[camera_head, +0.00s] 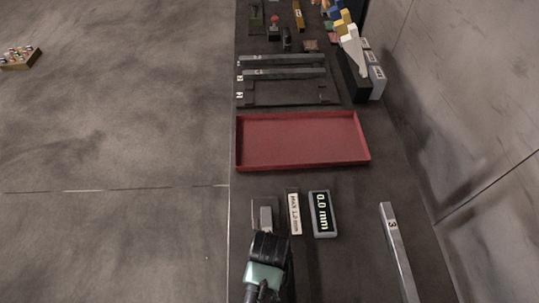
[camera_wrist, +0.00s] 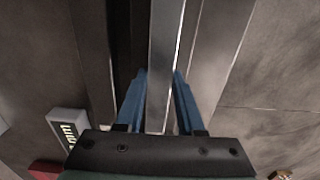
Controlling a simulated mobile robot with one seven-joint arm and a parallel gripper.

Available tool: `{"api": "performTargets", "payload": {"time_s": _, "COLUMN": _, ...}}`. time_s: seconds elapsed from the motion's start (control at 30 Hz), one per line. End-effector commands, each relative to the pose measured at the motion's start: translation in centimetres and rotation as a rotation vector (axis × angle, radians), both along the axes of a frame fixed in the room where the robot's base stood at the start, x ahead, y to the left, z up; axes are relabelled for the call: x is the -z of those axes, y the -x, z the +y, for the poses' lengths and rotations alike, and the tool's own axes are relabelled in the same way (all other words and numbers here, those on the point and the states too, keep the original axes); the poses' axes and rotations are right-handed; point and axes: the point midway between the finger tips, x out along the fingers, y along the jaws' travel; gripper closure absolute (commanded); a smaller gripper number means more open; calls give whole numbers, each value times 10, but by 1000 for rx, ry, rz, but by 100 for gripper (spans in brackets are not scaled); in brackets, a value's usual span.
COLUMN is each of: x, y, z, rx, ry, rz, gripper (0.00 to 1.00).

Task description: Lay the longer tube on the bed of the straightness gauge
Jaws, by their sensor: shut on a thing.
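My gripper (camera_head: 268,243) is at the front left of the bench, over the gauge area. In the wrist view its two blue fingers (camera_wrist: 158,80) are shut on a long grey square tube (camera_wrist: 166,45), which runs away from me between them. Most of this tube is hidden by my gripper in the head view. The straightness gauge's display (camera_head: 321,214) reads 0.0 mm and also shows in the wrist view (camera_wrist: 66,128). A max 1.0 mm label (camera_head: 294,213) stands beside it. I cannot tell whether the held tube touches the bed.
Another long tube marked 3 (camera_head: 397,252) lies at the right. An empty red tray (camera_head: 302,165) is beyond the gauge. A rack (camera_head: 290,97) with grey tubes (camera_head: 284,73) is farther back, with small parts and bins (camera_head: 374,77) behind.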

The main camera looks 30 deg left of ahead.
Motion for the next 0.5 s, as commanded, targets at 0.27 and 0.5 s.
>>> {"api": "performTargets", "payload": {"time_s": 0.27, "x": 2, "y": 0, "z": 0, "rx": 0, "ry": 0, "rz": 0, "gripper": 54}}
{"api": "performTargets", "payload": {"time_s": 0.5, "x": 2, "y": 0, "z": 0, "rx": 0, "ry": 0, "rz": 0, "gripper": 33}}
